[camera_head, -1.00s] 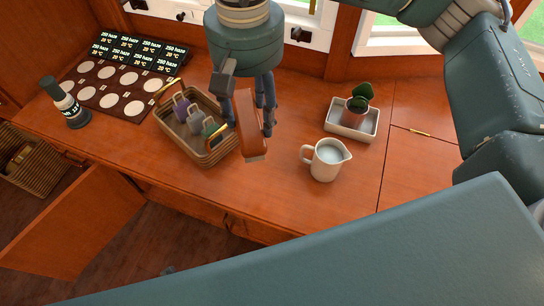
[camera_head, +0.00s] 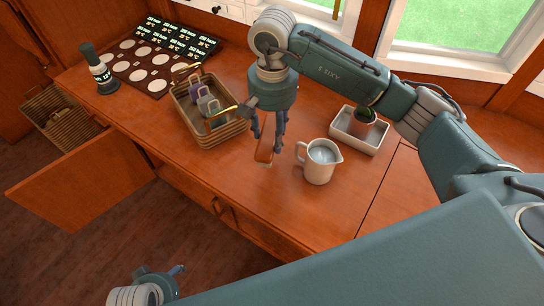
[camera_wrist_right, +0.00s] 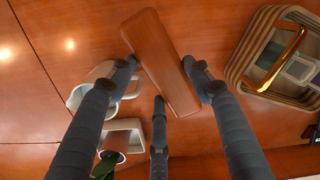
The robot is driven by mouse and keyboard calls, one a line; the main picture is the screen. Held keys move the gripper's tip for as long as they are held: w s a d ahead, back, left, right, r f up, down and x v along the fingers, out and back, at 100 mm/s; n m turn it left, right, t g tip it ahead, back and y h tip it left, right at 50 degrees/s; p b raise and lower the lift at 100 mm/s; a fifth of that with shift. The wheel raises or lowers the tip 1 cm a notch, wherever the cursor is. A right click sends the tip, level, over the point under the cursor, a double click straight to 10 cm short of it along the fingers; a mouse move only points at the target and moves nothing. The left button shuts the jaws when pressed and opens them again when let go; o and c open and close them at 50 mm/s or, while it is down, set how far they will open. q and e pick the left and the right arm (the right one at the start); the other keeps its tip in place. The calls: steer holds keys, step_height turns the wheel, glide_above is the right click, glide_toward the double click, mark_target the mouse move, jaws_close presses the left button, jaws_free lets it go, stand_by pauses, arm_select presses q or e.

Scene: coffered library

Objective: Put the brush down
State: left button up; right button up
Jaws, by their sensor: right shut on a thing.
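The brush (camera_head: 265,149) is a brown, wood-coloured block held by my right gripper (camera_head: 268,132) over the desk, between the wicker basket and the white jug. In the right wrist view the brush (camera_wrist_right: 160,62) lies slantwise between the fingers of my right gripper (camera_wrist_right: 165,85), which are shut on it. Its lower end is close to the desk top (camera_head: 225,170); I cannot tell whether it touches. My left gripper (camera_head: 176,273) shows only partly at the bottom left of the head view, low and away from the desk; its finger opening is unclear.
The wicker basket (camera_head: 222,138) with several small tagged items stands left of the brush. The white jug (camera_head: 318,172) stands close on the right. Behind it a white tray (camera_head: 372,146) holds a potted plant. A cabinet door (camera_head: 75,190) hangs open at left. The desk's front strip is clear.

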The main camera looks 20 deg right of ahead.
step_height(320, 180, down, 10)
steer(key=shift+r+b, duration=0.1)
steer(key=shift+b, duration=0.4)
arm_select(q)
steer(key=v, duration=0.2)
steer(key=w+v, duration=0.1)
steer(key=v, duration=0.1)
steer(key=shift+s+r, duration=0.1)
steer(key=shift+r, duration=0.15)
arm_select(e)
steer(key=shift+r, duration=0.1)
steer(key=o, duration=1.2)
arm_select(q)
steer(key=shift+r, duration=0.55)
